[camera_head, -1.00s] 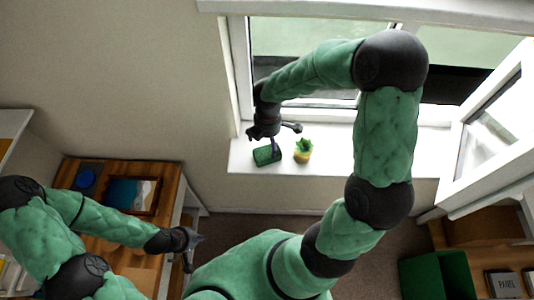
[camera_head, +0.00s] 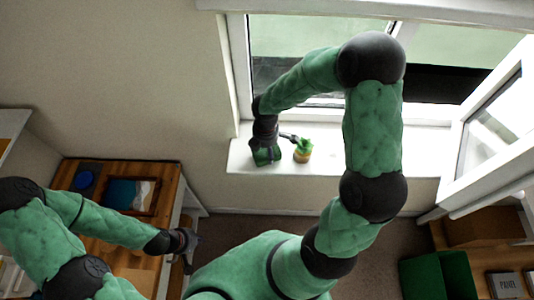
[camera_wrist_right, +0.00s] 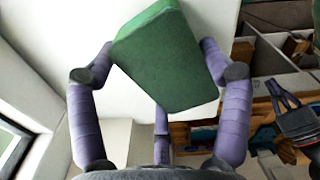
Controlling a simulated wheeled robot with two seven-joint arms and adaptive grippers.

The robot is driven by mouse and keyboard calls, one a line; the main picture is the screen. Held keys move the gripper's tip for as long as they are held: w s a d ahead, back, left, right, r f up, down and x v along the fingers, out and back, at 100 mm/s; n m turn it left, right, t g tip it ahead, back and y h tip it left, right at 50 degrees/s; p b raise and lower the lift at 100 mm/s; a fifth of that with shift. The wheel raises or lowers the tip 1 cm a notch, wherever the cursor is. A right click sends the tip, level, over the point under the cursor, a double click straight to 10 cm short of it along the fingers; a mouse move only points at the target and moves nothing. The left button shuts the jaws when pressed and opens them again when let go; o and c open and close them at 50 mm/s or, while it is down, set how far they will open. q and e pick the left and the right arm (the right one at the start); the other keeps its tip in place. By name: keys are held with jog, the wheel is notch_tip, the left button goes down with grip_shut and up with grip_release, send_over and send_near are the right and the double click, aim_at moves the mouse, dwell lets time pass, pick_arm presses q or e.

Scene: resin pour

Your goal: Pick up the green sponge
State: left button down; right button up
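The green sponge (camera_head: 259,158) lies on the white windowsill, partly hidden by my right gripper (camera_head: 272,148) in the head view. In the right wrist view the sponge (camera_wrist_right: 165,60) is a thick green block between the purple fingers of my right gripper (camera_wrist_right: 160,70). The fingers are spread around it, one near its left edge, one near its right side and one at its lower edge. Whether they touch it is hard to tell. My left gripper (camera_head: 188,243) is empty and open, beside the wooden desk, away from the sponge.
A small potted plant (camera_head: 303,150) stands on the windowsill (camera_head: 350,160) just right of the sponge, close to my right gripper's fingers. The window sash (camera_head: 490,130) stands open at the right. A wooden desk (camera_head: 110,245) with a picture tray is at the left; a green bin (camera_head: 437,275) is lower right.

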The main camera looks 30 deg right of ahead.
jog(key=shift+c, duration=0.3)
jog(key=shift+w+r, duration=0.1)
jog(key=shift+r, duration=0.4)
notch_tip(320, 180, up, 2)
jog(key=shift+r, duration=0.1)
jog(key=s+r, duration=0.1)
jog(key=r, duration=0.1)
jog(key=s+r+p, duration=0.1)
jog(key=s+r, duration=0.3)
jog(key=shift+s+a+r, duration=0.15)
jog(key=shift+a, duration=0.1)
jog(key=shift+s+a+r+p, duration=0.15)
jog(key=shift+s+r, duration=0.45)
jog(key=shift+s, duration=0.85)
jog(key=shift+s+a+r+p, duration=0.15)
jog(key=shift+s+r, duration=0.4)
jog(key=shift+s, duration=0.95)
jog(key=shift+s+a+r+p, duration=0.15)
jog(key=shift+s+r, duration=0.45)
jog(key=shift+s, duration=0.85)
jog(key=shift+c, duration=1.3)
jog(key=shift+w, duration=0.1)
